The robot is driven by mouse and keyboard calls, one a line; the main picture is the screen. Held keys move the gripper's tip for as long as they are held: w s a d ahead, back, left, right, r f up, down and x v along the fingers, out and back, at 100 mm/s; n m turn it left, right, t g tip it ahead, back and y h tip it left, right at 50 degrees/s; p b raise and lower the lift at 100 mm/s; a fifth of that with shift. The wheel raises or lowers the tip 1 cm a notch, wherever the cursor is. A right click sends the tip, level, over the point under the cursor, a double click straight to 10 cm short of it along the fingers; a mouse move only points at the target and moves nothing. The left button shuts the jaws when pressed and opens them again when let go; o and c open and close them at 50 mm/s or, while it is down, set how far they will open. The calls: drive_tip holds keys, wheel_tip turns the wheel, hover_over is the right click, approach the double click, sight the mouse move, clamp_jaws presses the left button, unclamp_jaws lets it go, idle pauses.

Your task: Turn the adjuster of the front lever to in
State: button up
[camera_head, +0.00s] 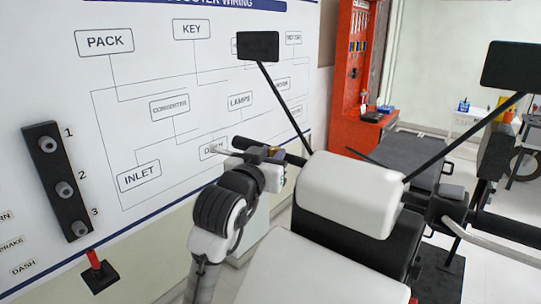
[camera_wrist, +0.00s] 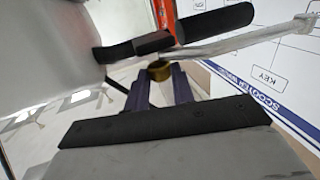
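The front lever is a silver bar (camera_wrist: 245,40) beside a black handlebar grip (camera_wrist: 222,22) in the wrist view. Its adjuster is a small brass knob (camera_wrist: 160,71) near the lever's inner end, under a black clamp. My gripper (camera_wrist: 161,76) has two dark purple fingers, one on each side of the knob, with a gap between them. The knob about fills the gap at the tips; whether they touch it is unclear. In the head view my gripper (camera_head: 268,155) is at the scooter's left handlebar, where the lever's pale end (camera_head: 226,152) sticks out. The adjuster is too small there to tell.
A white wiring board (camera_head: 150,75) stands close behind the lever. A mirror (camera_head: 258,46) on a thin stalk rises near my gripper. The white scooter cowl (camera_head: 350,190) is just right of my arm. A red tool cabinet (camera_head: 352,80) stands farther back.

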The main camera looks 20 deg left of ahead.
drive_tip(key=shift+c, duration=1.3)
drive_tip(key=shift+a+m+h, duration=0.1)
drive_tip(key=shift+m+h, duration=0.2)
drive_tip(key=shift+h, duration=0.2)
drive_tip(key=h, duration=0.1)
drive_tip(key=m+h+b, duration=0.1)
drive_tip(key=shift+a+f+m+g+h, duration=0.1)
drive_tip(key=shift+a+m+g+h, duration=0.1)
drive_tip(key=shift+m+g+h, duration=0.15)
drive_tip(key=shift+w+a+m+g+h+b, duration=0.15)
drive_tip(key=shift+m+g+h+b, duration=0.5)
drive_tip(key=shift+m+h, duration=0.45)
drive_tip(key=shift+w+a+m+g+h+b, duration=0.15)
drive_tip(key=shift+m+g+h+b, duration=0.25)
drive_tip(key=shift+m+g+h, duration=0.65)
drive_tip(key=shift+t+h, duration=0.25)
drive_tip(key=shift+h, duration=0.15)
drive_tip(key=o, duration=1)
